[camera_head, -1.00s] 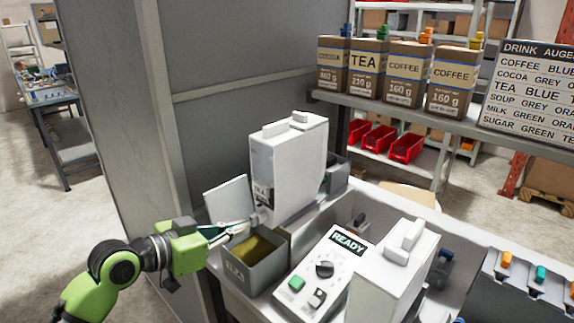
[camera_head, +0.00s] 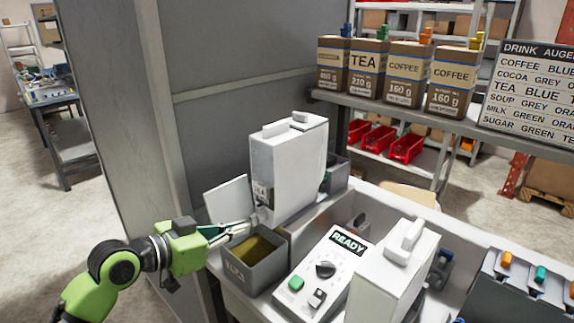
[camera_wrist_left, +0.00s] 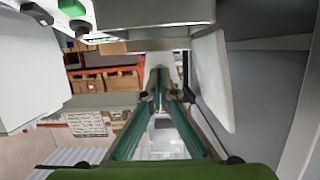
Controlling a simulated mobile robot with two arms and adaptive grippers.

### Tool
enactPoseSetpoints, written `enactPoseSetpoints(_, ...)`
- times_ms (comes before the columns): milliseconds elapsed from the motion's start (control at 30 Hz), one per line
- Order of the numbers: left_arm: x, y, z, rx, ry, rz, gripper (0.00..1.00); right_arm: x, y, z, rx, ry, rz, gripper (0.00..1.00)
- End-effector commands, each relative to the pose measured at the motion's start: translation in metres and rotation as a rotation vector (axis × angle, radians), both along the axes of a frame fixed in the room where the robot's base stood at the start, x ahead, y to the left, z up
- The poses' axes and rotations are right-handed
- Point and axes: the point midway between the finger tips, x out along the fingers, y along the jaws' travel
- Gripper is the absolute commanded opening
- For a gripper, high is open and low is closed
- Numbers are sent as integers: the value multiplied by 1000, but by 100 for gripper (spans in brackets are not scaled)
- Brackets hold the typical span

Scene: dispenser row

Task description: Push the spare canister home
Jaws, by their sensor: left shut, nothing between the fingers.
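A tall white canister (camera_head: 285,165) with a lid grip on top and a small TEA label stands upright at the back left of the counter. A second white canister (camera_head: 392,275) stands at the front right, beside the control panel. The frames do not mark either as the spare. My left gripper (camera_head: 243,226) is shut and empty, low at the front of the TEA canister. Its tips are close to the canister's lower front; I cannot tell whether they touch. In the left wrist view, the shut fingers (camera_wrist_left: 158,82) point ahead between white surfaces. My right gripper is not visible.
A grey bin (camera_head: 245,275) with yellow-brown contents sits just below my left gripper. A white flap (camera_head: 227,200) stands left of the canister. A control panel (camera_head: 345,240) reads READY. A dark grey cabinet wall (camera_head: 215,130) rises behind. Labelled bags (camera_head: 404,75) stand on the back shelf.

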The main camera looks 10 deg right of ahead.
Motion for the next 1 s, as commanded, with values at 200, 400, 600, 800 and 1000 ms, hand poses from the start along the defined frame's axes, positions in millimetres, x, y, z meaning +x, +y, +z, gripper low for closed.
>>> enactPoseSetpoints(200, 0, 0, 0, 0, 0, 0, 0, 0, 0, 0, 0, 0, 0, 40)
enactPoseSetpoints(400, 3, -5, 0, -2, 0, -1, 0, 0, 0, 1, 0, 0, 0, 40)
enactPoseSetpoints(600, 8, -11, 0, -1, 1, 0, 0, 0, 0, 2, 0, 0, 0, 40)
enactPoseSetpoints(800, 13, -18, 0, 0, 0, 0, 0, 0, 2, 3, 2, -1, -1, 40)
enactPoseSetpoints(1000, 17, -24, 0, -1, 0, -1, 0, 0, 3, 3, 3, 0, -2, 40)
